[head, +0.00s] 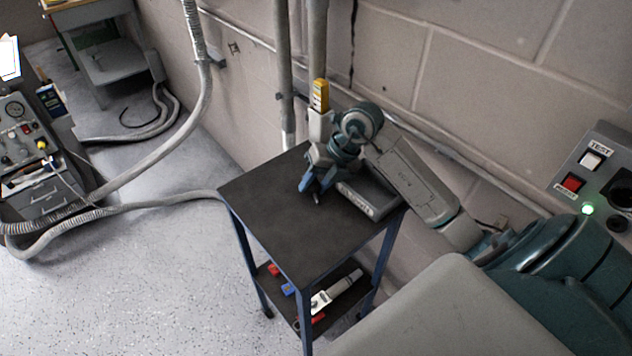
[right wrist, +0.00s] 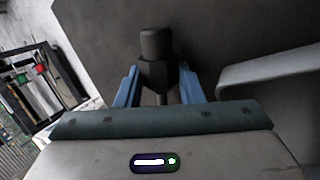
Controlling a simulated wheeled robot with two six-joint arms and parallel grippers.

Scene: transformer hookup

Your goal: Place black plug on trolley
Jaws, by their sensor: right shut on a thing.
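The trolley (head: 270,225) has a dark top and blue legs and stands by the wall in the head view. My right gripper (head: 312,190) is low over the back part of its top, with blue fingers pointing down. In the right wrist view, the black plug (right wrist: 156,70) sits between the two blue fingers, and the right gripper is shut on it. Its dark round end sticks out past the fingertips. I cannot tell whether the plug touches the trolley top. My left gripper is not in view.
A grey box (head: 368,200) lies on the trolley top, right beside my right gripper. The front and left of the top are clear. The lower shelf holds several tools (head: 335,292). A panel with switches (head: 590,160) is on the right. Grey hoses (head: 150,205) run left of the trolley.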

